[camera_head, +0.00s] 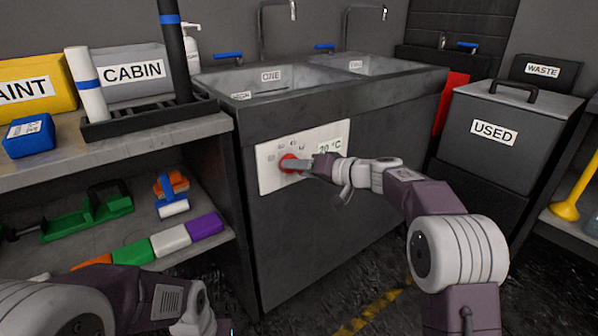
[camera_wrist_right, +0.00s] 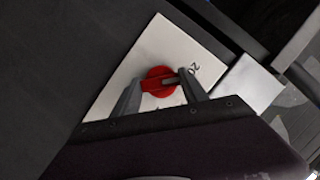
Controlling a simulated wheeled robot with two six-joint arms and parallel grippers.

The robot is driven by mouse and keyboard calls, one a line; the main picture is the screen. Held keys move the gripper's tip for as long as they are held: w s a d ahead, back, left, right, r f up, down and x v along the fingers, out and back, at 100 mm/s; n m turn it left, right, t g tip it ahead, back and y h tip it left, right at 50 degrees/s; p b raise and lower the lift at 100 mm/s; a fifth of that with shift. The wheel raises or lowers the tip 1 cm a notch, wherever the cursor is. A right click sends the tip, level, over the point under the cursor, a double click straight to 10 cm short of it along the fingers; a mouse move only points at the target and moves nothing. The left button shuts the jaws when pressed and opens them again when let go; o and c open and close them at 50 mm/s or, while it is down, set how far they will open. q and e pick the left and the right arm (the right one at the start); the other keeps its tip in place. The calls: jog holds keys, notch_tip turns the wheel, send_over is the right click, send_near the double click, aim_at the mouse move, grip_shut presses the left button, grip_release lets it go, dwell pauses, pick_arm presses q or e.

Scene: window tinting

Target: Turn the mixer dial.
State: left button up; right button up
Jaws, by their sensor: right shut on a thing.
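The mixer dial (camera_head: 287,163) is a red round knob on a white panel (camera_head: 268,183) on the front of the dark sink unit. The panel carries small marks around the dial and a temperature label reading about 20 °C (camera_head: 331,147). My right gripper (camera_head: 300,164) is at the dial, its fingers shut on the knob's raised bar. In the right wrist view the red dial (camera_wrist_right: 160,82) sits between the two grey fingers. My left arm shows at the bottom left of the head view; its fingertips cannot be made out.
Two sink basins with taps (camera_head: 270,75) lie above the panel. A shelf with a blue box (camera_head: 28,136) and coloured blocks (camera_head: 170,238) stands at left. A grey bin labelled USED (camera_head: 493,132) stands at right. Open floor lies in front.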

jog(key=shift+f+m+t+y+b, duration=0.1)
jog(key=shift+m+t+y+b, duration=0.15)
jog(key=shift+m+y+b, duration=1.2)
jog(key=shift+f+m+t+y+b, duration=0.15)
jog(key=shift+m+b, duration=0.5)
jog(key=shift+m, duration=1.75)
jog(key=shift+f+m+t+y+b, duration=0.1)
jog(key=shift+m+t+y+b, duration=0.2)
jog(key=shift+m+y+b, duration=1.15)
jog(key=shift+d+m+h+p, duration=0.1)
jog(key=shift+m+h+p, duration=0.25)
jog(key=shift+m+h, duration=0.35)
jog(key=o, duration=1.4)
jog(key=shift+r, duration=0.1)
